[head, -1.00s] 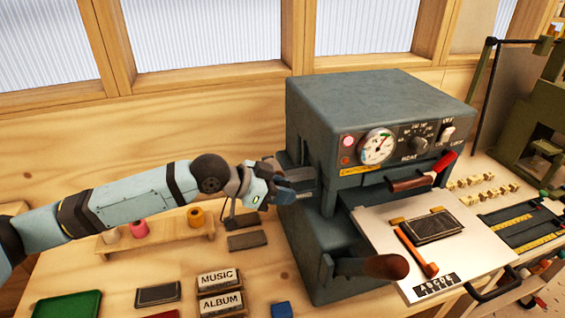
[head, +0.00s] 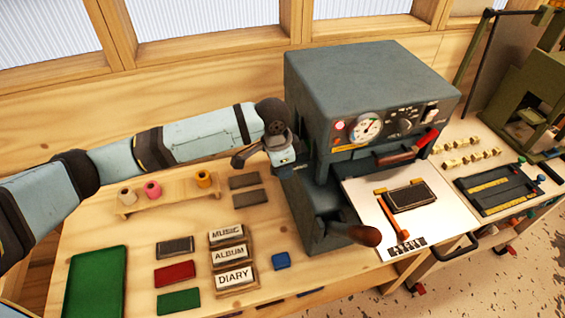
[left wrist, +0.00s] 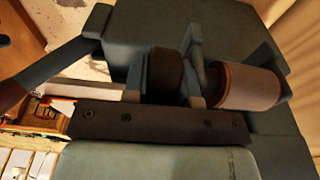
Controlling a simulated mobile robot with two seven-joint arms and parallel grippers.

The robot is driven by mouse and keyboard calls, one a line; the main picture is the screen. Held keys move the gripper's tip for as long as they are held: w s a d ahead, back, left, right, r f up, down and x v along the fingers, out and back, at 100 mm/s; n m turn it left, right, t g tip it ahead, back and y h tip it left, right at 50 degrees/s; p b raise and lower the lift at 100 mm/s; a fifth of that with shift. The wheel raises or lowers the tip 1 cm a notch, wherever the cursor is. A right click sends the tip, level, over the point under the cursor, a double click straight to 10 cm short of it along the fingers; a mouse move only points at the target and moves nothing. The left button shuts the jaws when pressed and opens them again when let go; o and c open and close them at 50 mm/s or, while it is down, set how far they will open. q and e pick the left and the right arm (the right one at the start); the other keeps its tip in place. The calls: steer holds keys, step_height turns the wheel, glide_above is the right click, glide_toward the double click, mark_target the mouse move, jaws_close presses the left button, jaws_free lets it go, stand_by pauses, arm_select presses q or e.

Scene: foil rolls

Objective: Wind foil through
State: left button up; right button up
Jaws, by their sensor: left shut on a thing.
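The grey-green foil press (head: 375,75) stands at the back of the bench, with a gauge and dials on its front. My left gripper (head: 290,165) is against the left side of the press; its fingertips are largely hidden in the head view. In the left wrist view the left gripper (left wrist: 166,72) has its blue-grey fingers on either side of a dark cylindrical piece (left wrist: 166,68) and is shut on it. A copper-brown foil roll (left wrist: 245,86) sits just right of the fingers, on the press. My right gripper is in neither view.
A brown-handled lever (head: 355,233) sticks out in front.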

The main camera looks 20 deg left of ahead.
arm_select(q)
steer(key=shift+g+y, duration=0.8)
steer(key=shift+y, duration=0.6)
steer(key=shift+f, duration=0.1)
steer(key=o, duration=0.9)
steer(key=r, duration=0.4)
steer(key=w+d+r+b, duration=0.1)
steer(key=r, duration=0.4)
steer(key=d+r, duration=0.1)
steer(key=r, duration=0.3)
steer(key=shift+w+r, duration=0.15)
steer(key=shift+r, duration=0.15)
